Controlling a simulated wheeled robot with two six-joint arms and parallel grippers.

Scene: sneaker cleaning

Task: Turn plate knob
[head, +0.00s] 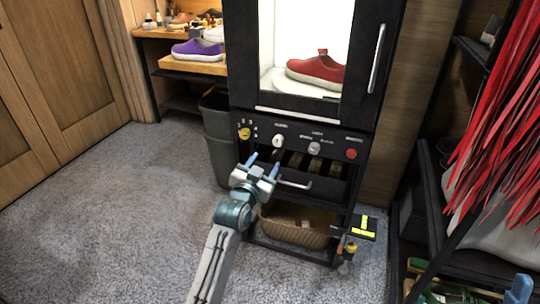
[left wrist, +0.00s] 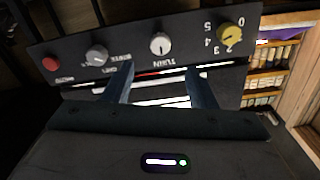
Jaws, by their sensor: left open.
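The black cabinet's control panel (head: 300,145) carries a yellow knob (head: 244,133), a white knob (head: 278,141), a grey-white knob (head: 314,148) and a red button (head: 351,154). My left gripper (head: 263,166) is open and empty, just in front of and below the panel's left part. In the left wrist view, where the panel lettering is upside down, the white knob (left wrist: 160,43) is centred ahead of the gap between my fingers (left wrist: 159,82), apart from them. Its label seems to begin "TURN". The yellow knob (left wrist: 229,36) is to its right. My right gripper is not in view.
A red shoe (head: 318,70) sits on a white plate (head: 279,84) inside the lit chamber. A dark bin (head: 219,140) stands left of the cabinet, a basket (head: 298,227) low inside it. Red strips (head: 505,110) hang at right. The carpet at left is clear.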

